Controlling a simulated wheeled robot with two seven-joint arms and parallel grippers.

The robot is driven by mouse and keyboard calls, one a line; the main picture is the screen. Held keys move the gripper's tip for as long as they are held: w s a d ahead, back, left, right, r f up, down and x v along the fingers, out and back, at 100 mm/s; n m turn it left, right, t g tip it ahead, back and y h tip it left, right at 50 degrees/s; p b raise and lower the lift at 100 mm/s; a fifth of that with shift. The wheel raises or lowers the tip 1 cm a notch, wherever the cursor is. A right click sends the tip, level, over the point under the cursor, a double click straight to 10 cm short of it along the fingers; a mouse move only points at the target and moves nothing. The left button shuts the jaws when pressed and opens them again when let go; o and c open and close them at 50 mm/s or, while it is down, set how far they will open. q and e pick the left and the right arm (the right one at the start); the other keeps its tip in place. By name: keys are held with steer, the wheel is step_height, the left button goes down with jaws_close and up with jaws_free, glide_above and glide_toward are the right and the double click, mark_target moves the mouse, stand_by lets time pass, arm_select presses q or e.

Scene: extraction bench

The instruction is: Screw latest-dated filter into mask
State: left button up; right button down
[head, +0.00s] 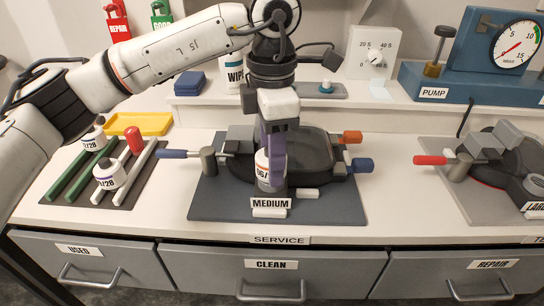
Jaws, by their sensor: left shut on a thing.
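My left gripper (272,160) is shut on a white and grey filter (263,180) and points down. Its fingers hide much of the filter, and only part of its date, starting "06/", shows. The filter stands upright at the front of the dark mask (310,155) on the MEDIUM mat (205,205). I cannot tell whether the filter is seated in the mask. Two more white filters stand in the rack at left, one at the back (95,139) and one in front (108,177), with labels ending "/28". My right gripper is not in view.
A blue-handled clamp (180,154) and orange and blue knobs flank the mask. A second mask fixture, LARGE (508,165), is at right. A yellow tray (140,124) lies behind the rack. Drawers line the front.

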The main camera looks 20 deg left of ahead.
arm_select(q)
steer(key=o, duration=1.3)
steer(key=shift+c, duration=0.2)
steer(key=shift+r, duration=0.35)
step_height(320, 180, up, 9)
steer(key=shift+r, duration=0.35)
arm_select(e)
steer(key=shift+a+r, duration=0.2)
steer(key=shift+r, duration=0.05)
arm_select(q)
steer(key=shift+s+f, duration=0.1)
steer(key=shift+s, duration=0.05)
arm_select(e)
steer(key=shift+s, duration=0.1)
